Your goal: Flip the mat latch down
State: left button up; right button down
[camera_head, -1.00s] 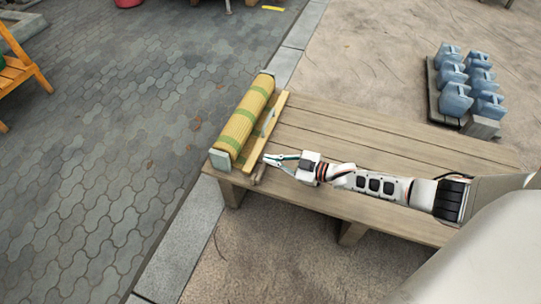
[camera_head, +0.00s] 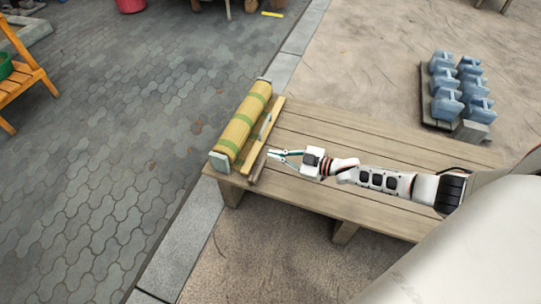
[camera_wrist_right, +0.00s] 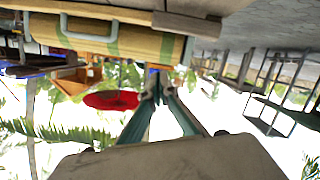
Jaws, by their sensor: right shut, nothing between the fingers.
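A rolled yellow mat with green bands (camera_head: 240,128) lies along the left end of the wooden bench. A wooden rail (camera_head: 255,150) runs along its right side. A small grey metal piece, seemingly the latch (camera_head: 266,124), shows at the rail; its exact angle is too small to tell. In the right wrist view a grey U-shaped bar (camera_wrist_right: 88,38) lies across the mat (camera_wrist_right: 135,40). My right gripper (camera_head: 270,154) is just right of the rail's near half, apart from it. Its fingers (camera_wrist_right: 156,88) are together and empty. My left gripper is not in view.
The wooden bench (camera_head: 345,145) is clear around my right arm. A short wooden stick (camera_head: 256,174) is near the rail's lower end. Several blue-grey blocks (camera_head: 447,104) stand on a board at the right. An orange wooden stand (camera_head: 22,70) is far left.

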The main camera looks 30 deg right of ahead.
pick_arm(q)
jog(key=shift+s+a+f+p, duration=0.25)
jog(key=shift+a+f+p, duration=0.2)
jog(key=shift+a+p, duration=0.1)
pick_arm(e)
jog(key=v, duration=0.6)
jog(key=shift+s+d, duration=0.25)
jog(key=shift+d, duration=0.15)
jog(key=shift+f, duration=0.15)
